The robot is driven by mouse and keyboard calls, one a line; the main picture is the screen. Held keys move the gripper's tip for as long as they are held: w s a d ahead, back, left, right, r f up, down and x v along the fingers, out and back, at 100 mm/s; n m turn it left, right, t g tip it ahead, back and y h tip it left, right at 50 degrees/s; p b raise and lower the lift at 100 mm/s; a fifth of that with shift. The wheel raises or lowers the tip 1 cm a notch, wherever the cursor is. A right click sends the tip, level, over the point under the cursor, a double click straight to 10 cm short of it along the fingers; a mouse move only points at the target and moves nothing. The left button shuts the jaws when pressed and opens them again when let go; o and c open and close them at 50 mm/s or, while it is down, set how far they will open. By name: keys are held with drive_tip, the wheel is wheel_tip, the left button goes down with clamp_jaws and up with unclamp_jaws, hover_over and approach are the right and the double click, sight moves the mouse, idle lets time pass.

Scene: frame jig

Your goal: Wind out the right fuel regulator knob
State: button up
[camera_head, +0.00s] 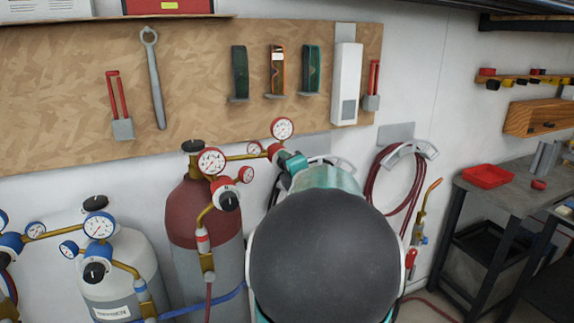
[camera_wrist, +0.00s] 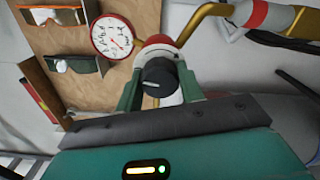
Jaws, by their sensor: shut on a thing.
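The right fuel regulator knob (camera_wrist: 157,76) is black and round with a pale pointer line. In the wrist view it sits between the two green fingers of my gripper (camera_wrist: 159,88), which is shut on it. The red-rimmed gauge (camera_wrist: 112,36) of this regulator is just left of the knob, and it also shows in the head view (camera_head: 282,129). In the head view my gripper (camera_head: 291,161) is at this regulator, and my arm hides the knob and most of what lies below. Another black regulator knob (camera_head: 229,201) shows at the red cylinder (camera_head: 196,215) to the left.
A white cylinder (camera_head: 130,262) with blue-rimmed gauges stands at lower left. Brass pipes and a red-and-white fitting (camera_wrist: 262,14) are close to my gripper. A hose (camera_head: 385,190) hangs right; a workbench (camera_head: 515,195) is beyond.

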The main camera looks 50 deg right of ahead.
drive_tip(key=o, duration=1)
drive_tip(key=v, duration=1.4)
